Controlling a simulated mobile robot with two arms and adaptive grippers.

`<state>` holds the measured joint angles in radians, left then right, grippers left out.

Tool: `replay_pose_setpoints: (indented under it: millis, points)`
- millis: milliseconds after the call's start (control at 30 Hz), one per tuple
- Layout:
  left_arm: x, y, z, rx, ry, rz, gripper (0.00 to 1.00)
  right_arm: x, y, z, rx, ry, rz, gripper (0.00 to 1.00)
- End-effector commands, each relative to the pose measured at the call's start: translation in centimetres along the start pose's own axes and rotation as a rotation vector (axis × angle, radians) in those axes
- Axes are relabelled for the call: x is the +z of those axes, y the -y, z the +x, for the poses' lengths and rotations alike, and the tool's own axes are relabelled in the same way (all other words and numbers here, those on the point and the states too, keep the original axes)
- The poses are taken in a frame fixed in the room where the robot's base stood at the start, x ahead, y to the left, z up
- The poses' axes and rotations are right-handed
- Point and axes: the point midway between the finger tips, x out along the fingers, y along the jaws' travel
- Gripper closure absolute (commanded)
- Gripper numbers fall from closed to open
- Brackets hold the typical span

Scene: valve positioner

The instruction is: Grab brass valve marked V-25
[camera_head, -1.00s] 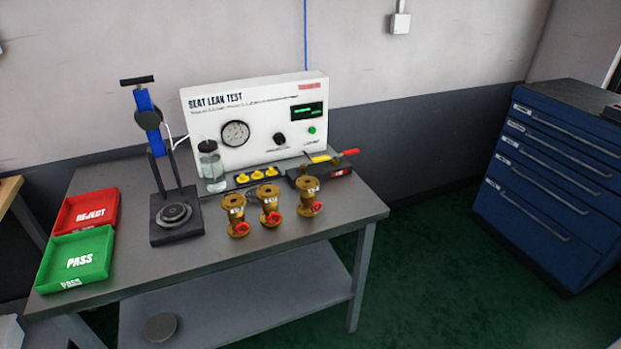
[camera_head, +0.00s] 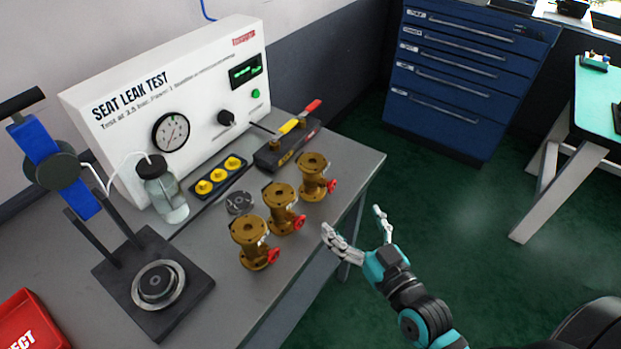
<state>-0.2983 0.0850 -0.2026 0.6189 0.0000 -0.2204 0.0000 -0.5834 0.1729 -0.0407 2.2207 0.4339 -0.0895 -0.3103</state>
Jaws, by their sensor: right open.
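Three brass valves with red handwheels stand upright in a slanting row on the grey bench (camera_head: 222,275): a near one (camera_head: 251,241), a middle one (camera_head: 280,208) and a far one (camera_head: 313,176). Their markings cannot be read now, so I cannot tell which is V-25. My right gripper (camera_head: 356,226) is open and empty, just off the bench's right edge, right of the middle and far valves and apart from them. My left gripper is not in view.
The white seat leak test panel (camera_head: 190,85) stands behind the valves. A jar (camera_head: 162,190), a black tray with yellow fittings (camera_head: 219,178), a clamp stand (camera_head: 152,284) and a block with red and yellow handles (camera_head: 287,145) surround them. The red bin (camera_head: 28,325) is at lower left.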

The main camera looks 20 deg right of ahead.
Motion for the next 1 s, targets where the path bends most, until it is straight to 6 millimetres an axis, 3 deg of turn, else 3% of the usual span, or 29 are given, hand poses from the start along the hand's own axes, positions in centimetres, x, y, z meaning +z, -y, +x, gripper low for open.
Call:
replay_pose_setpoints:
  millis: [167, 600, 1000]
  points:
    - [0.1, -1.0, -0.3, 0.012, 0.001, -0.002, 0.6, -1.9, 0.1, 1.3, -0.002, -0.036, -0.002, 0.09]
    - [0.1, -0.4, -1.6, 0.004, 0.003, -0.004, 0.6, -2.2, 0.2, 10.4, -0.003, -0.033, 0.0, 0.09]
    - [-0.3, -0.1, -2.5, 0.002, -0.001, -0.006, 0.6, -2.7, 0.7, 14.3, -0.003, -0.032, 0.001, 0.09]
